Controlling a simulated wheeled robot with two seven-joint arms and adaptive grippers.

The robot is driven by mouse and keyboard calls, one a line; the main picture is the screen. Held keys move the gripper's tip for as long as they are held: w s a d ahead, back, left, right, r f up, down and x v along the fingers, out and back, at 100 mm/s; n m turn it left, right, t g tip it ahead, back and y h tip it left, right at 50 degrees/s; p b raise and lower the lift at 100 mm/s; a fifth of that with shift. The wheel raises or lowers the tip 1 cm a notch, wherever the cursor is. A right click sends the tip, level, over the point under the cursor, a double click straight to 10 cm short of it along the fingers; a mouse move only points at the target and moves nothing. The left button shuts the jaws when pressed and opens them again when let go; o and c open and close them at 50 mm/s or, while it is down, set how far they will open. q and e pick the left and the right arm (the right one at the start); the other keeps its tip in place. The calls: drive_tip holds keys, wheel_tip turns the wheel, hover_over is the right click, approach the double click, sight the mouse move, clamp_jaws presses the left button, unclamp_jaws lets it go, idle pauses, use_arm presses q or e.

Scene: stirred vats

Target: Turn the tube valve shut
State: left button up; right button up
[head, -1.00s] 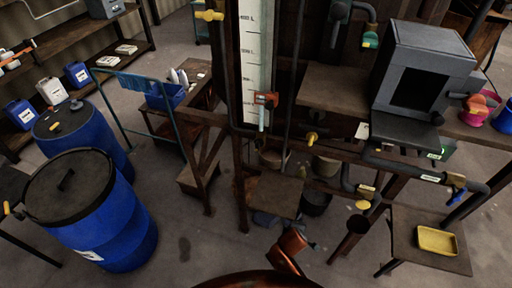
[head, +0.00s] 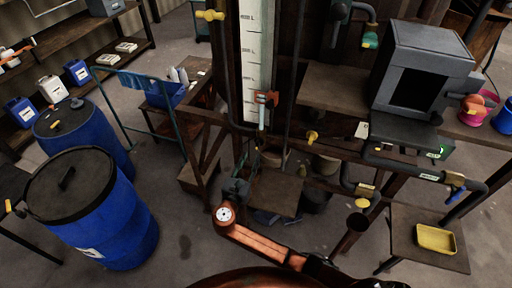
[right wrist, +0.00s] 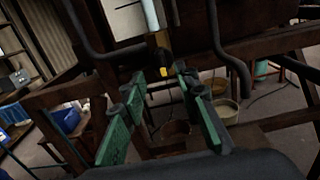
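A tall white scale board (head: 256,50) stands at the middle of the head view. Near its lower end is an orange-red fitting (head: 266,98) on a pale tube (head: 262,117); I take this as the tube valve, but its setting is too small to tell. My right gripper (head: 241,182) is below this tube in the head view and apart from it. In the right wrist view, its green-padded fingers (right wrist: 157,88) are spread and empty. The pale tube (right wrist: 150,18) and a small yellow part (right wrist: 162,72) show beyond the fingertips. My left gripper is out of view.
A wooden frame with a low shelf (head: 275,190) and dark pipes surround the tube. A yellow valve handle (head: 312,137) is to its right. Blue barrels (head: 110,225) stand at left, a yellow tray (head: 436,239) at right. Open floor lies left of the frame.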

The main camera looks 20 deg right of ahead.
sight(257, 146)
drive_tip(key=x, duration=0.7)
drive_tip(key=shift+w+d+p, duration=0.1)
drive_tip(key=shift+d+p, duration=0.1)
drive_tip(key=shift+p, duration=0.2)
drive_tip(key=shift+c, duration=0.7)
clamp_jaws()
